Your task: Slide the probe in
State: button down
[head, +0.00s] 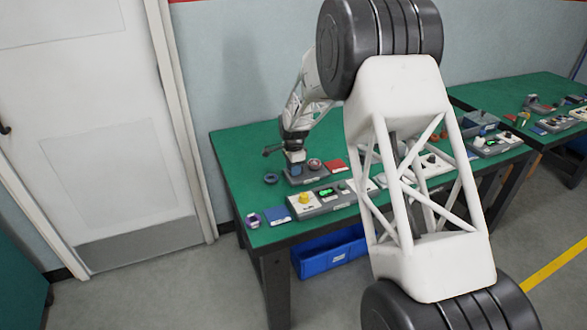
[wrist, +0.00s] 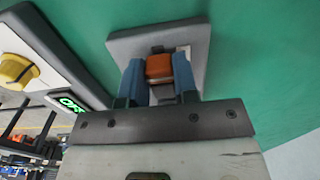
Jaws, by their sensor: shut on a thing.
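My gripper (wrist: 159,77) has its two blue fingers shut on a small orange-brown block, which I take to be the probe (wrist: 159,66). A grey fixture (wrist: 125,46) lies just beyond the fingertips in the wrist view. I cannot tell whether the probe touches it or sits in an opening, because the fingers and the probe cover that spot. In the head view my gripper (head: 294,153) points down over the left end of a grey fixture (head: 308,176) on the green bench. The probe is too small to make out there.
A control panel (head: 325,200) with a yellow button and a green display stands in front of the fixture. It also shows at left in the wrist view (wrist: 52,50). A blue ring (head: 271,178), red pad (head: 334,166) and blue pad (head: 278,215) lie nearby on the bench (head: 236,165).

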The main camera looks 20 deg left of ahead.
jog(key=shift+w+d, duration=0.9)
jog(key=shift+w, duration=0.05)
jog(key=c, duration=0.9)
grip_release()
jog(key=shift+r, duration=0.15)
jog(key=shift+r, duration=3.8)
